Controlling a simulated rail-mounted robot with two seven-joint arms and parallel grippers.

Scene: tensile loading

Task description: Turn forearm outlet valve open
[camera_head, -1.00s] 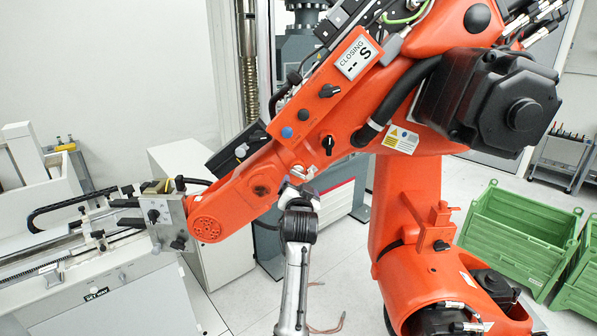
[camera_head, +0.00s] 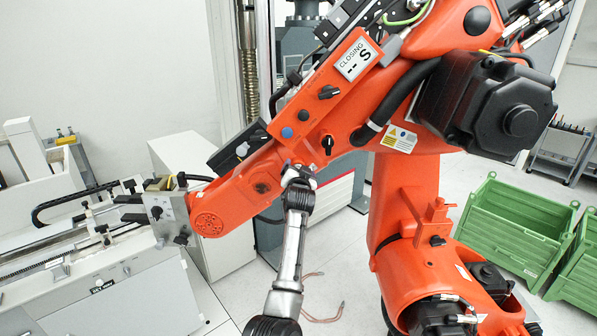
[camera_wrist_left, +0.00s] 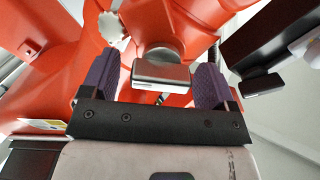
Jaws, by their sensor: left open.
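The orange forearm (camera_head: 255,185) slants across the head view, with a black lever (camera_head: 327,143) and other knobs on its side. My left gripper (camera_head: 297,170) is at the forearm's lower edge, left of and below that lever; its fingertips are small and partly hidden there. In the left wrist view its purple fingers (camera_wrist_left: 153,80) are open. A grey-faced handle (camera_wrist_left: 160,72) on a dark, round stem sits between them, with no clear grip on it. Whether this handle is the outlet valve I cannot tell for sure. My right gripper is not in view.
A "CLOSING -- S" sign (camera_head: 357,59) is on the upper forearm. The orange arm's column (camera_head: 405,200) stands to the right, with green crates (camera_head: 515,230) beyond. A grey bench machine (camera_head: 110,295) is at left. A silver round fitting (camera_wrist_left: 110,27) lies near the left finger in the wrist view.

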